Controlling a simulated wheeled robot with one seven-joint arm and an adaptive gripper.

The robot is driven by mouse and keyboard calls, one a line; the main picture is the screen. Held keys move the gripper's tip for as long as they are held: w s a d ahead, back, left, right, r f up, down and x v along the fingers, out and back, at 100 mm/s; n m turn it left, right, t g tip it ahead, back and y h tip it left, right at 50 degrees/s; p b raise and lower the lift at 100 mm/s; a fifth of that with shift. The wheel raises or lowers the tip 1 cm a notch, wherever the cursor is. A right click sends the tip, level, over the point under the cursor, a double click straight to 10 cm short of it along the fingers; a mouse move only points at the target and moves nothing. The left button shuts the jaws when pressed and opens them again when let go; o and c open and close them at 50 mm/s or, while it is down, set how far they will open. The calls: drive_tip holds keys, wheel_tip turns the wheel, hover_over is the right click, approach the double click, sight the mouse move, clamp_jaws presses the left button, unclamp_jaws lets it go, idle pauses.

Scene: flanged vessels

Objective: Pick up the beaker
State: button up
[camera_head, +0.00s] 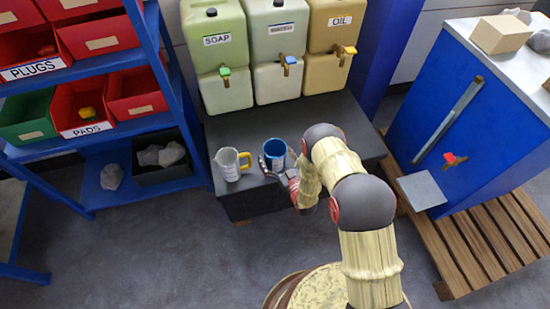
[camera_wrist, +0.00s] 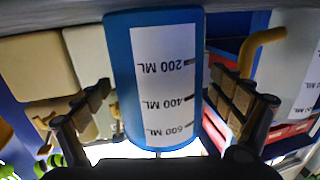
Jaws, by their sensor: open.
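A blue beaker (camera_head: 275,149) with a white label stands on the dark shelf in front of the dispensers. In the wrist view the blue beaker (camera_wrist: 120,80) appears upside down, its label reading 200, 400 and 600 ML. My gripper (camera_head: 277,167) is at its near side. In the wrist view my gripper (camera_wrist: 165,92) is open, with one finger on each side of the beaker. A gap shows left of the beaker; whether the right finger touches it I cannot tell. The beaker's far side is hidden.
A grey jug with a yellow handle (camera_head: 230,165) stands just left of the beaker; its handle (camera_wrist: 262,45) is close beyond the right finger. Soap (camera_head: 217,50), middle (camera_head: 277,45) and oil (camera_head: 334,35) dispensers with taps stand behind. A blue cabinet (camera_head: 470,110) is right.

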drive_tip(key=shift+r, duration=0.1)
drive_tip(key=c, duration=1.5)
drive_tip(key=shift+o, duration=0.2)
